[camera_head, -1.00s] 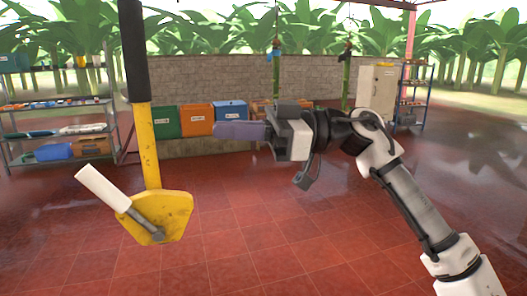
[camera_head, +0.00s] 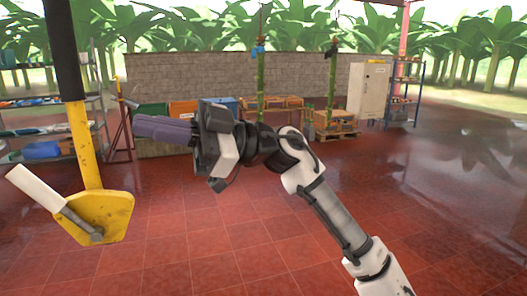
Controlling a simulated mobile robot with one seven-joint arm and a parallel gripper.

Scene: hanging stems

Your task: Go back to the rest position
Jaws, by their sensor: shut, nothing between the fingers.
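My gripper (camera_head: 140,128) is at the left of the middle in the head view, raised above the floor and pointing left. Its purple-grey fingers are together with nothing between them. My arm reaches up to it from the lower right. Two green hanging stems stand beyond it: one stem (camera_head: 261,85) near the middle and another stem (camera_head: 331,88) to its right. Both are well apart from the gripper.
A yellow post with a plate and white-handled lever (camera_head: 95,217) stands close at the left. Bins, including a green bin (camera_head: 150,110), line a stone wall (camera_head: 200,72). A cabinet (camera_head: 368,92) and shelf (camera_head: 404,95) stand at the back right. The red tiled floor (camera_head: 200,235) is open.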

